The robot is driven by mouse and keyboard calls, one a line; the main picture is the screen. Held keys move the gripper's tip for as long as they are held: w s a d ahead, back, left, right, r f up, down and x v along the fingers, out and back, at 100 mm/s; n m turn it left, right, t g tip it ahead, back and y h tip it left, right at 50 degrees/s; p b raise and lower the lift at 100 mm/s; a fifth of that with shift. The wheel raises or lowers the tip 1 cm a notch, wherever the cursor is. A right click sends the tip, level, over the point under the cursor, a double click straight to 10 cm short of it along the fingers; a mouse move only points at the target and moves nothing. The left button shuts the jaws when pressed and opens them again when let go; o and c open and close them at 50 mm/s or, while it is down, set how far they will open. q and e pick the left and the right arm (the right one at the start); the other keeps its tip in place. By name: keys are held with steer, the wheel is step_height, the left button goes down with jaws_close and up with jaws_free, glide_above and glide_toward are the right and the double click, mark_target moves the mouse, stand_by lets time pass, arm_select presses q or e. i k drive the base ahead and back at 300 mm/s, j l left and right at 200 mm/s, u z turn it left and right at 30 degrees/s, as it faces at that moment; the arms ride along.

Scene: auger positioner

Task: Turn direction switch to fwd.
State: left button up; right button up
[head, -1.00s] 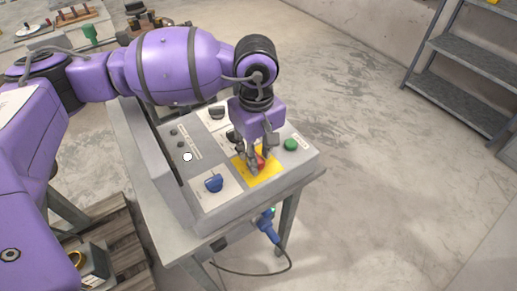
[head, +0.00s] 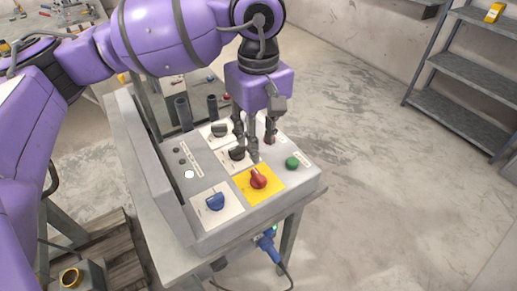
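A grey control box (head: 183,225) on a table carries several knobs. A black knob (head: 237,153) sits on a white plate in the middle, and another black knob (head: 219,130) sits on a white plate behind it. A red knob (head: 258,180) is on a yellow plate, and a blue knob (head: 216,202) is on a white plate at the front left. The labels are too small to read, so I cannot tell which is the direction switch. My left gripper (head: 246,143) points down just above the middle black knob, fingers apart; contact is unclear. My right gripper is out of view.
A green button (head: 292,162) is at the box's right. A blue plug (head: 267,247) with a cable is at its front side. Two dark cylinders (head: 197,108) stand behind the box. Grey shelves (head: 465,80) stand at the right, with open floor between.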

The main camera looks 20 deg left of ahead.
mark_target(237, 153)
steer(key=k, duration=1)
